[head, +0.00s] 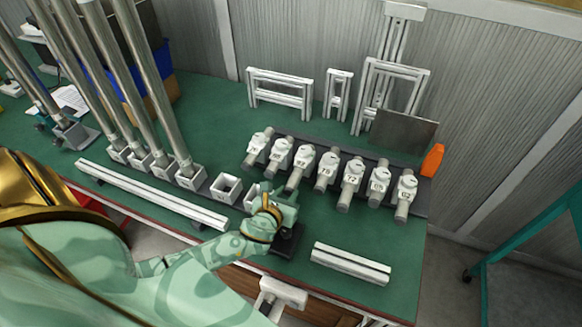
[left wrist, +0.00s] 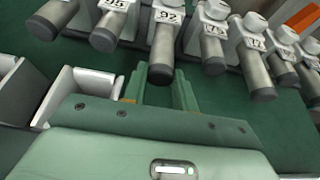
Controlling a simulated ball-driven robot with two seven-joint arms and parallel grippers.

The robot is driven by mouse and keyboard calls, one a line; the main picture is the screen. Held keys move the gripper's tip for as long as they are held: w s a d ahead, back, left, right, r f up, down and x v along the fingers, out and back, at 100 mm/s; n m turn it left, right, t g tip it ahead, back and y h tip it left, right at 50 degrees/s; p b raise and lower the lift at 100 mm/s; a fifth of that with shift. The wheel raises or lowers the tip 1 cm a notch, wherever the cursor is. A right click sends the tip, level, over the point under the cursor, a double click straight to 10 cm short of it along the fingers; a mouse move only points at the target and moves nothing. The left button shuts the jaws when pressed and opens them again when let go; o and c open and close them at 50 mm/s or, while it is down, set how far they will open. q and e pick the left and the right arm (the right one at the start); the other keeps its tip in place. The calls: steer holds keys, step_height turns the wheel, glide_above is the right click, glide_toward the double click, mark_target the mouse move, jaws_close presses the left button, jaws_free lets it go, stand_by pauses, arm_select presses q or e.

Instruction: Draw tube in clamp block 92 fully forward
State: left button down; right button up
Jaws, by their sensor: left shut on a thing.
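Clamp block 92 (head: 303,162) is a white block in the row on the dark rail, with a grey metal tube (head: 294,181) slanting toward me. In the left wrist view, block 92 (left wrist: 168,16) stands at top centre. Its tube (left wrist: 163,45) ends in a dark cap between my fingers. My left gripper (head: 280,200) is at the front end of this tube. In the left wrist view the gripper (left wrist: 158,88) has its green fingers on either side of the tube end, shut on it. The finger contact is partly hidden.
Neighbouring clamp blocks with tubes stand close on both sides, such as block 95 (left wrist: 115,8). An empty square socket (head: 226,188) is left of my gripper. A white bar (head: 350,264) lies to the right. Tall metal posts (head: 150,80) stand at left.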

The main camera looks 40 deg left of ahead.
arm_select(q)
steer(key=c, duration=1.1)
jaws_free()
steer(key=shift+w, duration=0.1)
